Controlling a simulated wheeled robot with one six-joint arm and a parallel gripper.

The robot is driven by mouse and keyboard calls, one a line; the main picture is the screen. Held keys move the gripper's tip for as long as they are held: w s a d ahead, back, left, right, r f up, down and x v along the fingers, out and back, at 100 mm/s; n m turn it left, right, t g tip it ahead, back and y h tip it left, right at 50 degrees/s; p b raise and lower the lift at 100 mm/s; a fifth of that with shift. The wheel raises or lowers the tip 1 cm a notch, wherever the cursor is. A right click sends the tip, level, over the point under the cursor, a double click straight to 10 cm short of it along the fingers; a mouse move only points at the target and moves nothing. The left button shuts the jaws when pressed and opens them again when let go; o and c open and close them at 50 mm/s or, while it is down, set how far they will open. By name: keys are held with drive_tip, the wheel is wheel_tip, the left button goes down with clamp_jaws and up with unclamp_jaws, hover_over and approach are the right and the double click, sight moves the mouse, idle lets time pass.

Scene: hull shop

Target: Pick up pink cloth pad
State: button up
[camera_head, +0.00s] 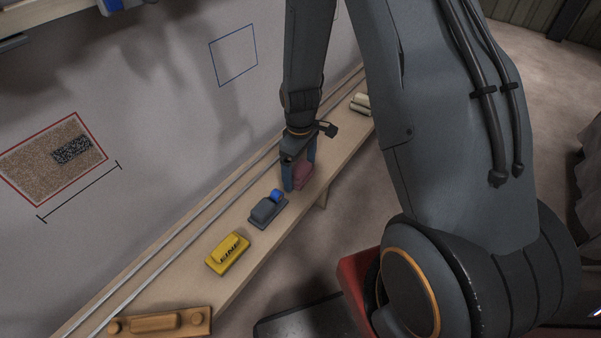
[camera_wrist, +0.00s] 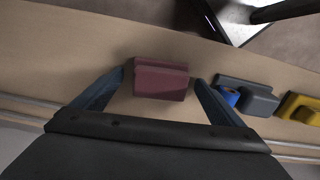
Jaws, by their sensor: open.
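The pink cloth pad (camera_wrist: 160,80) is a dull pink block with a ridge along its top, lying on the wooden shelf. In the wrist view it sits between the two blue fingers of my gripper (camera_wrist: 160,95), toward their tips. The fingers are open, with a small gap visible on each side of the pad. In the head view the pad (camera_head: 303,174) is partly hidden behind the blue fingers of my gripper (camera_head: 298,180), which point down at the shelf.
On the shelf (camera_head: 190,275) beside the pad are a grey tool with a blue knob (camera_head: 268,209), a yellow block (camera_head: 228,254) and a wooden float (camera_head: 160,322). Pale rolls (camera_head: 361,103) lie at the far end. Two metal rails run along the wall side.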

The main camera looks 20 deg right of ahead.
sight(300, 168)
drive_tip(key=shift+f, duration=0.15)
drive_tip(key=c, duration=1.2)
drive_tip(key=shift+o, duration=0.2)
wheel_tip(300, 168, up, 10)
drive_tip(key=shift+r, duration=0.1)
drive_tip(key=shift+o, duration=0.9)
drive_tip(key=shift+c, duration=0.2)
